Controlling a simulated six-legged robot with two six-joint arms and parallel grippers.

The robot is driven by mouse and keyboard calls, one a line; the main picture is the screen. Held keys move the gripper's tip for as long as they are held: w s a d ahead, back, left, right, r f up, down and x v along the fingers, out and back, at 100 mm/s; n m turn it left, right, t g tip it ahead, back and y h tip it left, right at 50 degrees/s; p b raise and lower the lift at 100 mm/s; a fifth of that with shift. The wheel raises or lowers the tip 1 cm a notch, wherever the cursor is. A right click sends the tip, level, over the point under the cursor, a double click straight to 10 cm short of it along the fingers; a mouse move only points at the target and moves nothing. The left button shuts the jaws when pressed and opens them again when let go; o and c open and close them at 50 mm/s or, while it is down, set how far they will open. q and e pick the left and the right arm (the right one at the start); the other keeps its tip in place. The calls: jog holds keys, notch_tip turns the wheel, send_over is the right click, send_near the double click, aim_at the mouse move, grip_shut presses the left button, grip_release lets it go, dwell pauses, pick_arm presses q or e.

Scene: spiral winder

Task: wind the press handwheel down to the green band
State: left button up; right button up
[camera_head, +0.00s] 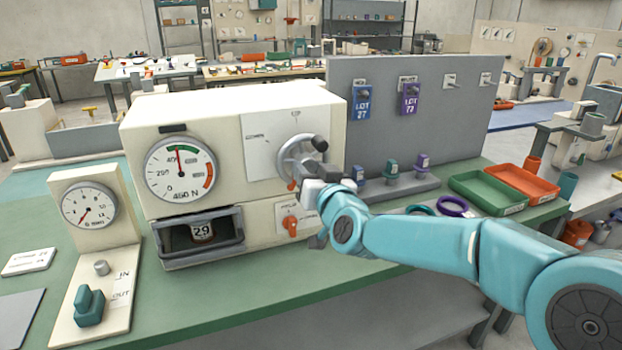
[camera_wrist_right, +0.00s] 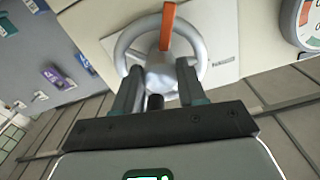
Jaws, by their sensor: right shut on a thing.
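The press (camera_head: 220,112) is a cream box on the green bench. The red needle points almost straight up, by the left part of the green band. The grey handwheel (camera_head: 284,157) is on the press front; in the wrist view it (camera_wrist_right: 121,49) has an orange spoke mark. My right gripper (camera_wrist_right: 157,88) is at the wheel's rim, its fingers shut on a dark handle (camera_wrist_right: 155,102). In the head view my right gripper (camera_head: 316,172) partly covers the wheel. My left gripper is out of view.
An orange knob (camera_head: 290,223) sits below the wheel. A smaller gauge stand (camera_head: 88,206) is at left. A grey panel (camera_head: 440,120), green tray (camera_head: 487,191) and orange tray (camera_head: 523,184) are at right.

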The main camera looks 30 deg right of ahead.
dwell(0.5)
jog(key=o, duration=1.1)
jog(key=shift+c, duration=0.2)
jog(key=shift+s, duration=0.1)
jog(key=v, duration=1.6)
jog(key=shift+a, duration=0.2)
